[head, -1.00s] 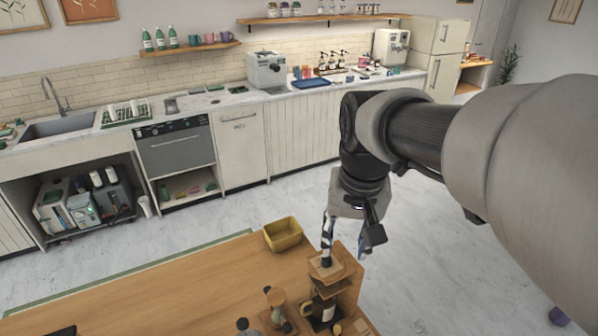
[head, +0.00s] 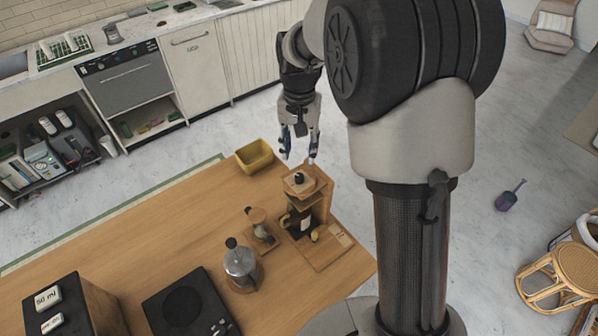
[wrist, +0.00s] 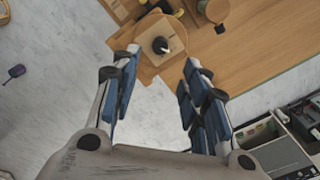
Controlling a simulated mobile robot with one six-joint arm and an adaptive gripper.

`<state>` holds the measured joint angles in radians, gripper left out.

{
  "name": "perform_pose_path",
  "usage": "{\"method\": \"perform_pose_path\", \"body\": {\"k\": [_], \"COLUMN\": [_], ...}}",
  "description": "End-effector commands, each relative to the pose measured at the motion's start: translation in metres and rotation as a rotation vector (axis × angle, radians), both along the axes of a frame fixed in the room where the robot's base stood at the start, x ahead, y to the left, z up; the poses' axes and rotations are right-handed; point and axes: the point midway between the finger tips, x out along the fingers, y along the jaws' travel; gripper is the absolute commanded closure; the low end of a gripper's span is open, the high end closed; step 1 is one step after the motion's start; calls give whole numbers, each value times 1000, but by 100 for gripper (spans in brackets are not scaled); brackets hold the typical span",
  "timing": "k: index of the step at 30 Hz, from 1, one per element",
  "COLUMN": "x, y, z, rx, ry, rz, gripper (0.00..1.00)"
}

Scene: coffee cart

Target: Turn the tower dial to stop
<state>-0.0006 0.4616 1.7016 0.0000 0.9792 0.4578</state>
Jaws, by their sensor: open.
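The wooden tower (head: 318,195) stands at the right end of the wooden counter. A dark round dial (head: 298,178) sits on its square top plate (head: 291,187). The dial also shows in the wrist view (wrist: 160,45), at the upper middle. My gripper (head: 298,156) points down with its fingers spread and nothing between them. In the head view it hangs just above and behind the tower top. In the wrist view the dial lies between the lines of the two fingertips, beyond them, so it looks apart from both. Any marking for stop is too small to read.
A yellow bin (head: 254,157) stands left of the tower at the counter's back edge. A small wooden-topped stand (head: 258,222) and a metal pot (head: 241,264) are left of the tower. A black scale-like plate (head: 190,304) lies nearer. Open floor surrounds the counter's right end.

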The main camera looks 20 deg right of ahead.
Motion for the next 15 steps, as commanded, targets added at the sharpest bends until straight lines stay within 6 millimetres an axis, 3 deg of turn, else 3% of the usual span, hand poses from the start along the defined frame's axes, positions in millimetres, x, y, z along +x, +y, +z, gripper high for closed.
{"method": "perform_pose_path", "body": {"k": [6,15], "x": [-1,0], "y": [0,0], "z": [-50,-91], "rx": [0,0], "ry": [4,1], "rz": [0,0], "gripper": [59,59]}}
